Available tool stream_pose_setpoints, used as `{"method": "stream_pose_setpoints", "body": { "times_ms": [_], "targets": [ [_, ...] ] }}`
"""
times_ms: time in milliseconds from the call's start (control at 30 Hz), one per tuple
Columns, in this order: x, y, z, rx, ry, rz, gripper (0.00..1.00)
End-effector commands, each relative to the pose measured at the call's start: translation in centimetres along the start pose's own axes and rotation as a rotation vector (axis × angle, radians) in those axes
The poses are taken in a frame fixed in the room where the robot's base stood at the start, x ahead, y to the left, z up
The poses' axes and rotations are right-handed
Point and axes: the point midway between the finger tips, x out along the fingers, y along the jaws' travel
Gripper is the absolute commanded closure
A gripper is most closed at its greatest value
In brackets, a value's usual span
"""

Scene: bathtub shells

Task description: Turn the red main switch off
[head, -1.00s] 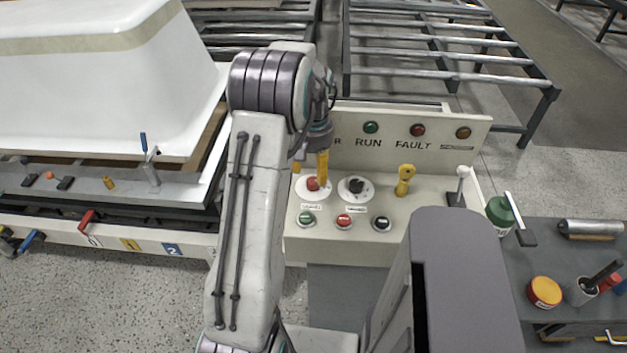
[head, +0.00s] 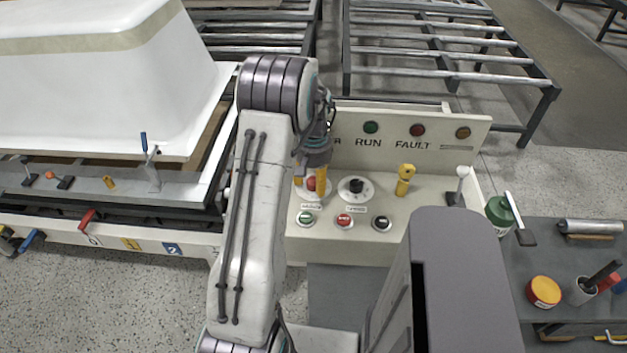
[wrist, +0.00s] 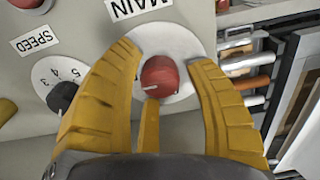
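The red main switch (wrist: 160,77) is a round red knob on a white disc, beside a label reading MAIN in the wrist view. In the head view the red knob (head: 312,183) is partly hidden by my gripper. My gripper (wrist: 166,72) has yellow fingers, spread apart on either side of the knob, with a third finger below it. Clear gaps show between the side fingers and the knob. The lower finger's tip is close to the knob's edge; I cannot tell whether it touches. In the head view my gripper (head: 310,178) points down over the switch.
The black speed dial (head: 356,187) is just right of the switch. Green (head: 306,217), red (head: 344,220) and black (head: 381,223) buttons lie in front. A yellow knobbed handle (head: 405,178) and a lever (head: 458,185) stand farther right. The white tub (head: 100,95) is at left.

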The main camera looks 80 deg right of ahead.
Motion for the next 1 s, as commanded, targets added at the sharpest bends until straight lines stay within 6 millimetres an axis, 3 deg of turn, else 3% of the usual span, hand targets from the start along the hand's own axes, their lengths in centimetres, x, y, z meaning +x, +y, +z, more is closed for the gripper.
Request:
{"method": "stream_pose_setpoints", "body": {
  "times_ms": [533, 1000],
  "targets": [
    [-0.01, 0.00, 0.00, 0.000, 0.000, 0.000, 1.00],
    [0.19, -0.01, 0.02, -0.147, -0.001, 0.000, 1.00]
  ]
}}
